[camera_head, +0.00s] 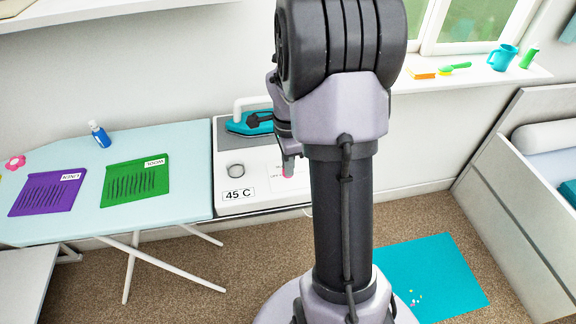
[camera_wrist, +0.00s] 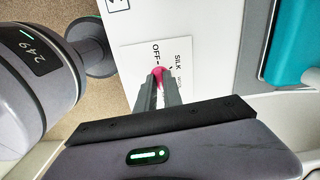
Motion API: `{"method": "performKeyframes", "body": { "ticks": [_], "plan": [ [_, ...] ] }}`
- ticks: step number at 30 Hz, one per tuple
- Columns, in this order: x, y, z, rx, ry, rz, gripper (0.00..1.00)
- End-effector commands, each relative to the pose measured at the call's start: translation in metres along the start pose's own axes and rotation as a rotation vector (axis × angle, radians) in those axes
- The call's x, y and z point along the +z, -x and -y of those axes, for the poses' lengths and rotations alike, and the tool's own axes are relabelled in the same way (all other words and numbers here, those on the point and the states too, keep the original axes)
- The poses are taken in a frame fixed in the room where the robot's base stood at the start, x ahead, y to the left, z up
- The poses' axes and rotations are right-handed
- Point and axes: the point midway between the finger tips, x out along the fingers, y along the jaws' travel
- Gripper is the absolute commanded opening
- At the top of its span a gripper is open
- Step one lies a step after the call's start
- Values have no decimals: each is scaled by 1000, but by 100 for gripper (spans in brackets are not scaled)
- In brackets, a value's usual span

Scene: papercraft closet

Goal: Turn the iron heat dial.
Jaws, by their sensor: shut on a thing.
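The heat dial shows as a pink knob (camera_wrist: 159,71) on a white label card (camera_wrist: 135,60) marked "OFF" and "SILK", with a further word partly covered. My gripper (camera_wrist: 158,82) is shut on the dial, with its dark fingers on either side of the knob. The fingers hide much of the dial, so its exact setting cannot be read. In the head view my gripper (camera_head: 288,168) reaches down to the white iron station (camera_head: 225,208), with a bit of pink at its tips. The teal iron (camera_head: 240,124) rests at the back of the station; its edge shows in the wrist view (camera_wrist: 285,45).
A teal mat (camera_head: 440,270) lies on the floor.

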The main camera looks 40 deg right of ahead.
Motion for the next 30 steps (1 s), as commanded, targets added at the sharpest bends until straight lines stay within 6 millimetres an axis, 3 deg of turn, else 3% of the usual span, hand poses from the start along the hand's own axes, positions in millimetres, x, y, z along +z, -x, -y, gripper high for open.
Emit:
{"method": "performKeyframes", "body": {
  "ticks": [23,24,27,30],
  "plan": [
    [0,1,1,-2,-99,0,0],
    [0,1,1,-2,-99,0,13],
    [0,1,0,-2,-98,0,32],
    [0,0,0,-1,-98,0,33]
  ]
}}
